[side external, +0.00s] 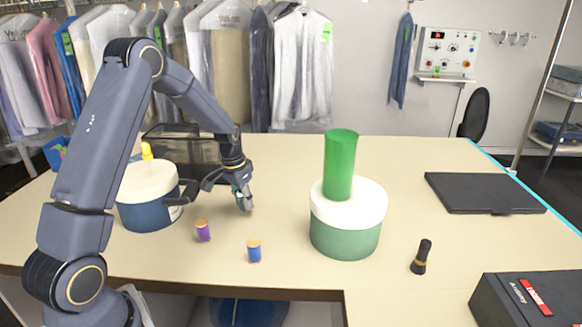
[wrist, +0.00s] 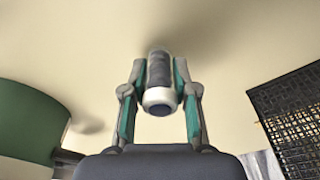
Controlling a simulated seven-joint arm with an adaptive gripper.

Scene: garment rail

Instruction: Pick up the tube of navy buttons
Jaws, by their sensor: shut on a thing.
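My gripper (side external: 243,203) is low over the table, between the blue tub and the green tub. In the wrist view its two fingers (wrist: 160,72) are shut on a dark tube (wrist: 160,68) with a whitish ring and a dark round end facing the camera. No buttons can be made out in it, and its exact colour is unclear. In the side view the fingers mostly hide it. Whether it touches the table is unclear. A purple tube (side external: 203,232) and a blue tube (side external: 254,252), both with orange-brown tops, stand on the table in front of my gripper.
The blue tub (side external: 148,213) has a white lid with a small yellow item on it. The green tub (side external: 345,238) bears a tall green cylinder (side external: 341,165). A black mesh basket (wrist: 300,120) is behind. A black bottle-like item (side external: 421,257) and dark flat case (side external: 484,192) lie right.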

